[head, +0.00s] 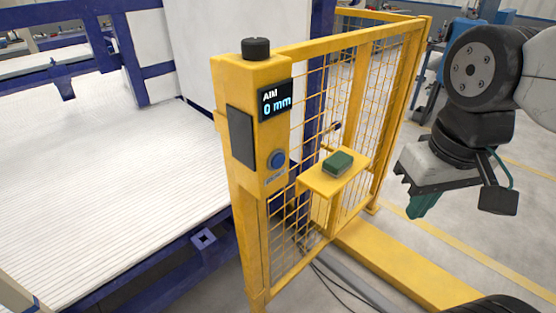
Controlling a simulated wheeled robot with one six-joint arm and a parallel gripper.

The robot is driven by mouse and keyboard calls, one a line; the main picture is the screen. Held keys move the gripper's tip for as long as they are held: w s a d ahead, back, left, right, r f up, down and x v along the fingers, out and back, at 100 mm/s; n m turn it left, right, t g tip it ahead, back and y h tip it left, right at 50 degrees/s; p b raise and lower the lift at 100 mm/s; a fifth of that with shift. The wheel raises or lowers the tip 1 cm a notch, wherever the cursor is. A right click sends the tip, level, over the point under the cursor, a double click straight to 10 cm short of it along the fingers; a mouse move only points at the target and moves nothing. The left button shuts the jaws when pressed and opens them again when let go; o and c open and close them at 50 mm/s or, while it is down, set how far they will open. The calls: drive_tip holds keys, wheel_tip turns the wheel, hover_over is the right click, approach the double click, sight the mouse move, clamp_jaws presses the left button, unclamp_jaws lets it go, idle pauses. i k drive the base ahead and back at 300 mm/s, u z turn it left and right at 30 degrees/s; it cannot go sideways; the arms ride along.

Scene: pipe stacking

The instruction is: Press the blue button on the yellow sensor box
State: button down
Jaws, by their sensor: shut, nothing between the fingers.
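The yellow sensor box (252,210) is a tall post near the middle of the head view. A round blue button (277,160) sits on its face, below a small display (275,102) that reads "AIM 0 mm". My gripper (420,208) hangs at the right, its green fingers pointing down. It is shut and empty, well to the right of the button and apart from the box. The label under the button is too small to read.
A small yellow shelf (318,186) with a dark green block (338,163) juts out between the box and my gripper. A yellow mesh fence (362,95) runs back from the box. White pipes (95,205) fill a blue rack at left. Cables lie on the floor.

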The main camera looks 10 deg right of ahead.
sight(277, 162)
drive_tip(key=z, duration=1.95)
drive_tip(key=k, duration=1.5)
drive_tip(key=u, duration=0.2)
